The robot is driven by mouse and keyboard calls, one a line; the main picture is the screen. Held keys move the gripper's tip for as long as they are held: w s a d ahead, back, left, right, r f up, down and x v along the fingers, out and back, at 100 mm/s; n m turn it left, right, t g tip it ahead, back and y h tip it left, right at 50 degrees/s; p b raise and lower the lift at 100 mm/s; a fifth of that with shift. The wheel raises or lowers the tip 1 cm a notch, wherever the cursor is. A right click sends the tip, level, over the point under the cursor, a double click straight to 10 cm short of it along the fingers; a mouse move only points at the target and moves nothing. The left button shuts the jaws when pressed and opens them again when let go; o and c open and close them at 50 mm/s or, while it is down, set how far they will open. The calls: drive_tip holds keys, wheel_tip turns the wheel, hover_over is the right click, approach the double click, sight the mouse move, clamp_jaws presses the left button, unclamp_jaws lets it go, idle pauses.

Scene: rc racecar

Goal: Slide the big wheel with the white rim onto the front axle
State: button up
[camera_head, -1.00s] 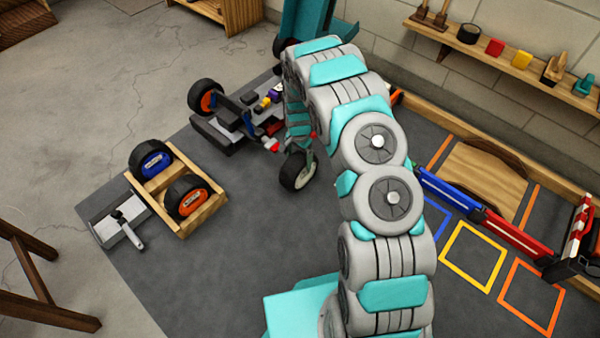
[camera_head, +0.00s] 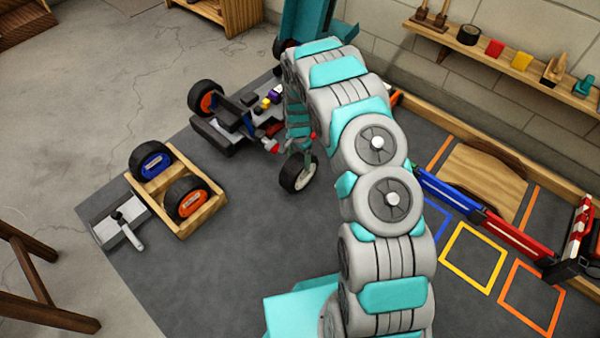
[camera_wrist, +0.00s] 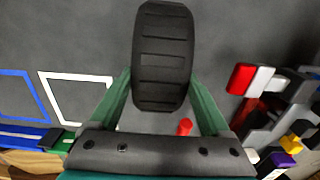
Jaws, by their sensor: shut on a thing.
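The big wheel with the white rim (camera_head: 298,172) is held upright in my gripper (camera_head: 302,158), above or near the dark mat in front of the car. In the wrist view its black tread (camera_wrist: 163,60) stands between the two green fingers of my gripper (camera_wrist: 162,90), which are shut on it. The car (camera_head: 235,120) stands to the left of the wheel and behind it, apart from it. In the wrist view the car's red and white end (camera_wrist: 250,80) shows to the right of the wheel. The front axle is not clearly visible; my arm hides part of the car.
A wooden crate (camera_head: 215,205) with a blue-hubbed wheel (camera_head: 151,160) and an orange-hubbed wheel (camera_head: 187,197) stands at left. Coloured outlined squares (camera_head: 473,256) and a low red and blue barrier (camera_head: 510,234) lie at right. The mat's front middle is clear.

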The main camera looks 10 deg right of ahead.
clamp_jaws()
drive_tip(key=shift+r, duration=0.1)
drive_tip(key=shift+r, duration=2.15)
drive_tip(key=shift+d, duration=0.1)
